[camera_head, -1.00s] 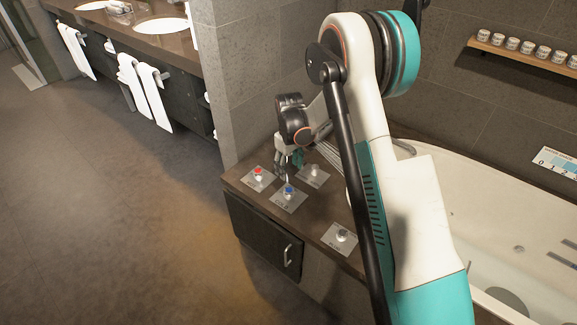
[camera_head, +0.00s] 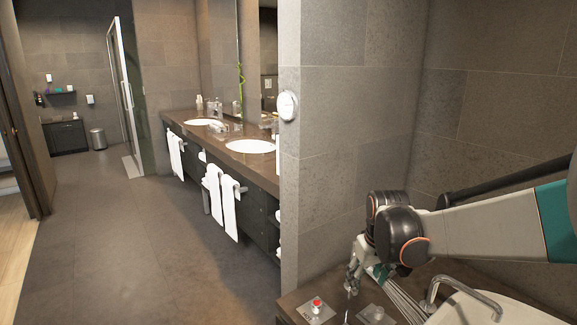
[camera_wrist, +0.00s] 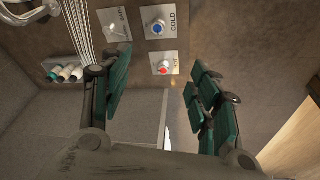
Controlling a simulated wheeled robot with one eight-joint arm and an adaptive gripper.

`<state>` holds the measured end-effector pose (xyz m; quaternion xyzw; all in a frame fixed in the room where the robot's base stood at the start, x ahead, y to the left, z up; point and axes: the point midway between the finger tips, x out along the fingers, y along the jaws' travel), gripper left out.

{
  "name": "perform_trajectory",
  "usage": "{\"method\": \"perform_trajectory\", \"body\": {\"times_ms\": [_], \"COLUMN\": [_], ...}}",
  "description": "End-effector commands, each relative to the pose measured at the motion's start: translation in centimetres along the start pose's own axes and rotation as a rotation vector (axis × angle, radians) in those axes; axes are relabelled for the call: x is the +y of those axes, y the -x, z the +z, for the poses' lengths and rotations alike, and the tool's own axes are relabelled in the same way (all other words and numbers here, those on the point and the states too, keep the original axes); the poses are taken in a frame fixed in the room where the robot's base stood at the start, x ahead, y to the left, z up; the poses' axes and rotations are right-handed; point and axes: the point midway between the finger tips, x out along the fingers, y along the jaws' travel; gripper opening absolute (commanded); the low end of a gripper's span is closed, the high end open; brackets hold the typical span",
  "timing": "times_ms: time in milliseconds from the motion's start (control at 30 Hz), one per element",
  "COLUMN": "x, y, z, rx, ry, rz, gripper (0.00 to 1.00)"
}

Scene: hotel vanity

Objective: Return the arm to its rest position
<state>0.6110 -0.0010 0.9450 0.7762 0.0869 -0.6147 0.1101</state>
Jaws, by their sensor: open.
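My arm (camera_head: 490,230) reaches in from the right in the head view, roughly level, with its elbow out of frame. My gripper (camera_head: 354,283) hangs over the brown counter by the tub, near the red-topped knob (camera_head: 316,304). In the wrist view my gripper (camera_wrist: 165,88) has its green pads wide apart with nothing between them. The red knob (camera_wrist: 162,69) on its HOT plate and the blue knob (camera_wrist: 158,27) on its COLD plate show beyond the pads, apart from them.
The grey tiled wall (camera_head: 340,130) stands close beside my gripper. A chrome tub faucet (camera_head: 440,286) rises under my arm. Another plate with a knob (camera_head: 375,313) lies on the counter. Open floor (camera_head: 120,250) lies left, before the vanity with sinks and towels (camera_head: 228,205).

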Motion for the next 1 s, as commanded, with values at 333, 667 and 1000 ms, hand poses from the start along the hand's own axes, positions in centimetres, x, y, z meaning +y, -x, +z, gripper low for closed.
{"method": "perform_trajectory", "body": {"times_ms": [333, 667, 1000], "x": [-1.9, -3.9, -5.7], "y": [8.0, 12.2, 13.3], "z": [6.3, 13.0, 19.4], "rx": [0.121, 0.237, 0.350], "ry": [-0.089, -0.173, -0.252], "rz": [0.029, 0.046, 0.054], "gripper": [0.56, 0.56, 0.56]}}
